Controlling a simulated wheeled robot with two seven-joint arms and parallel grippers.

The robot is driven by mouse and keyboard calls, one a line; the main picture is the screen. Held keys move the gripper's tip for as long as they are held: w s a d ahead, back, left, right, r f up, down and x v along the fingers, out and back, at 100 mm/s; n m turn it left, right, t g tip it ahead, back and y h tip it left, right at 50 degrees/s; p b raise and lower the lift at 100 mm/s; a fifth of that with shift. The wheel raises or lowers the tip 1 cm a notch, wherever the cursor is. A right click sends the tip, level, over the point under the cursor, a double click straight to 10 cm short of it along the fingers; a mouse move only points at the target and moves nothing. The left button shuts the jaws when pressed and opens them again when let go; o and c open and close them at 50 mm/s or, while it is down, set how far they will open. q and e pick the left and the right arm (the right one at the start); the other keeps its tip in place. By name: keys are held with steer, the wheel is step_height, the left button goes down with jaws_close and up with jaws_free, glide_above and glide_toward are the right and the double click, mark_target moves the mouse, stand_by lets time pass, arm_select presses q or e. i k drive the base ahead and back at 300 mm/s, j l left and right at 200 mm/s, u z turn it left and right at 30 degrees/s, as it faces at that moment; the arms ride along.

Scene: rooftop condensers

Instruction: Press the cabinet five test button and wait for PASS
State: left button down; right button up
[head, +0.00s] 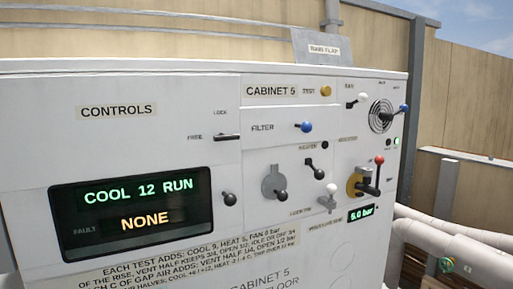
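The cabinet five front panel (140,150) fills the left and middle of the head view. The "CABINET 5" label (271,91) is at its upper middle. The round yellow test button (326,90) sits just right of the word TEST. The dark display (135,212) reads "COOL 12 RUN" in green and "NONE" in orange beside the word FAULT. No PASS text shows on it. Neither of my grippers is in view, and nothing covers the button.
Near the button are a blue filter knob (306,127), a white-tipped lever (361,98), a red-tipped lever (379,160) and a blue-tipped lever (404,108) by a round vent. A small gauge (361,213) reads about 5.0 or 6.0 bar. Pale pipes (465,250) run at lower right.

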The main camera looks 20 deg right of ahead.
mark_target(325, 91)
steer(key=j+z, duration=0.1)
steer(key=z, duration=0.6)
steer(key=l+z, duration=0.15)
steer(key=z, duration=0.45)
steer(key=i+l, duration=0.15)
steer(key=k+j+u, duration=0.1)
steer(key=k+j, duration=0.2)
steer(key=j, duration=0.15)
